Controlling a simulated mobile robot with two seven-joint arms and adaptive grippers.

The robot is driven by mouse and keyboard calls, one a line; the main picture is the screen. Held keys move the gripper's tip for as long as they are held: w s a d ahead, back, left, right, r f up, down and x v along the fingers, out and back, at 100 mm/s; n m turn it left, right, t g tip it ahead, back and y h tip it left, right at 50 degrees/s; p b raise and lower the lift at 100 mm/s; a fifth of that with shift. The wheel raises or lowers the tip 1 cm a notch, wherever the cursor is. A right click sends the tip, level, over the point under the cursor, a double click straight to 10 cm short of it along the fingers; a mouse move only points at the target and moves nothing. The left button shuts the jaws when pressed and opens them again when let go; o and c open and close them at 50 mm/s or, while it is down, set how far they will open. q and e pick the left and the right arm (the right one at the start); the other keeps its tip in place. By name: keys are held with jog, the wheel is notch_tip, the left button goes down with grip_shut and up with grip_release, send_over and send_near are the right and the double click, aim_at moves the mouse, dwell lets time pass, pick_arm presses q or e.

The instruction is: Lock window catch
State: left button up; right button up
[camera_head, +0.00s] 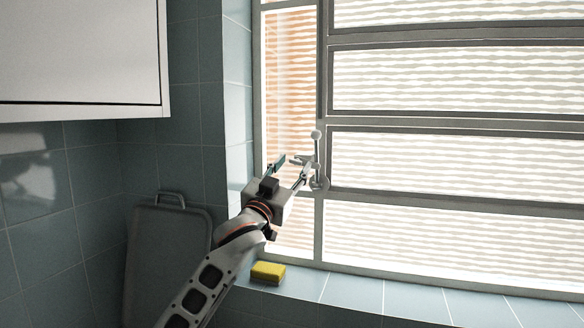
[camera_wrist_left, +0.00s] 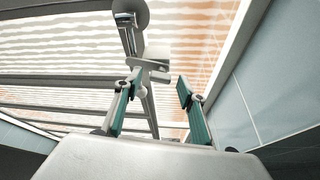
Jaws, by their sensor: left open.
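The window catch (camera_head: 317,150) is a grey metal handle with a round knob at its top and a round base, mounted upright on the window's vertical bar. In the left wrist view the catch (camera_wrist_left: 128,38) has a round end at the top and a small bracket beside it. My left gripper (camera_head: 292,164) is open, close to the catch on its left side. In the left wrist view its two teal-padded fingers (camera_wrist_left: 157,92) stand apart, the left finger overlapping the catch area. I cannot tell whether it touches. My right gripper is not in view.
A yellow sponge (camera_head: 268,271) lies on the tiled sill (camera_head: 360,294) below. A grey board with a handle (camera_head: 167,250) leans on the tiled wall at left. A white cabinet (camera_head: 78,55) hangs at upper left. Window bars (camera_head: 450,122) cross the right side.

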pick_arm(q)
jog(key=shift+w, duration=0.15)
jog(key=shift+c, duration=0.3)
jog(key=c, duration=1)
jog(key=shift+d+n+t+y, duration=0.2)
jog(key=shift+n+t+y, duration=0.3)
jog(key=shift+n+y, duration=0.75)
jog(key=shift+c, duration=0.2)
jog(key=shift+n, duration=0.85)
jog(key=o, duration=1.1)
jog(key=shift+a, duration=0.1)
